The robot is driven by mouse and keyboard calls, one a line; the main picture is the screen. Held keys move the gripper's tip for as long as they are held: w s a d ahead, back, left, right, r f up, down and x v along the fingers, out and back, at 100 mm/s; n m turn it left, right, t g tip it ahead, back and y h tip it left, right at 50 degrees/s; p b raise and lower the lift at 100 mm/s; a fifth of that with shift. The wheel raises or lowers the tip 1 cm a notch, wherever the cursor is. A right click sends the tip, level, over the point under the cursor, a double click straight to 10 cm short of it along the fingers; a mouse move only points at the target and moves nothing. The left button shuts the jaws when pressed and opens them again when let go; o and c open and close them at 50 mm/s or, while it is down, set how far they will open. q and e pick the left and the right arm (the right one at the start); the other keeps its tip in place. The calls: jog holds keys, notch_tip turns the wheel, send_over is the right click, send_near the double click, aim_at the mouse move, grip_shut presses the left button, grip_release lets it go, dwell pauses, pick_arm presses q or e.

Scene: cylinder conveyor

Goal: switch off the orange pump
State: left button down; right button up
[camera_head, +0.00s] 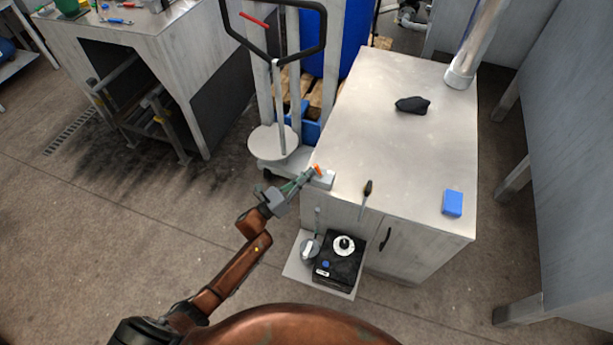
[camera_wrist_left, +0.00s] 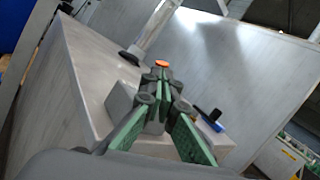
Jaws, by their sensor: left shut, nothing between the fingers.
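A small orange part (camera_head: 317,170) shows at the near left corner of the metal cabinet top. It sits by a light grey box (camera_head: 326,180). In the left wrist view the orange part (camera_wrist_left: 162,64) looks round and lies just beyond my fingertips; I cannot tell whether they touch it. The grey box (camera_wrist_left: 120,101) stands beside the fingers there. My left gripper (camera_head: 308,175) is shut and empty, with its green-padded fingers (camera_wrist_left: 162,78) pointing at the orange part. No larger orange pump body can be made out. My right gripper is not in view.
The cabinet top (camera_head: 370,130) holds a black object (camera_head: 412,104), a blue block (camera_head: 452,203) and a dark-handled tool (camera_head: 367,188). A black device with a white dial (camera_head: 343,246) sits on a low plate in front. A trolley with a round plate (camera_head: 273,142) stands behind.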

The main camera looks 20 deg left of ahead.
pick_arm(q)
jog(key=shift+d+r+m+g+p, duration=0.15)
jog(key=shift+m+g+p, duration=0.15)
jog(key=shift+m, duration=0.2)
